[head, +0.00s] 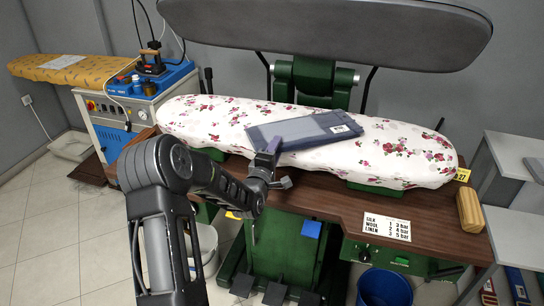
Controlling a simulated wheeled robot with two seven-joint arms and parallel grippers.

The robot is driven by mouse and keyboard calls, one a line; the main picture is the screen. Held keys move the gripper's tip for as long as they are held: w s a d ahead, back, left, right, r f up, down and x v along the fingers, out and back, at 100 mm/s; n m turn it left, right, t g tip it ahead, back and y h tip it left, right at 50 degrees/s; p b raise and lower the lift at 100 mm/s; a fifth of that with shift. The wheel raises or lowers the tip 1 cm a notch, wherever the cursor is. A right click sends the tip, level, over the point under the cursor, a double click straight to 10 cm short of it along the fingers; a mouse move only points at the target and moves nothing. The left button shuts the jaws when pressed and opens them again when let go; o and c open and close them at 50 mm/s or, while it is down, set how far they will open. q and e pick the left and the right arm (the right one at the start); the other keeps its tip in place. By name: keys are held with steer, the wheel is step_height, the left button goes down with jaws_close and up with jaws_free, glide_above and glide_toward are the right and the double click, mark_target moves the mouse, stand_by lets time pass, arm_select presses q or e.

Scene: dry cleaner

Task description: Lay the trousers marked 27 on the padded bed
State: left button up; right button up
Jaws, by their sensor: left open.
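The folded dark blue trousers (300,131) lie flat across the middle of the padded bed (215,115), which has a white cover with red flowers. A small white tag (340,129) is on their right end; its number is too small to read. My left gripper (275,165) is open at the bed's front edge, by the trousers' near left end. It partly covers that end, and I cannot tell whether it touches the cloth. My right gripper is not in view.
The grey upper press plate (330,28) is raised above the bed. A yellow tag reading 27 (462,175) and a tan block (470,209) are at the brown table's (330,205) right end. A blue iron station (145,95) stands left. A blue bin (384,287) is below.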

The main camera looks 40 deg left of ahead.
arm_select(q)
steer(key=shift+s, duration=0.2)
steer(key=b+v, duration=0.3)
steer(key=v, duration=0.8)
steer(key=shift+s+d, duration=0.2)
steer(key=shift+s, duration=0.1)
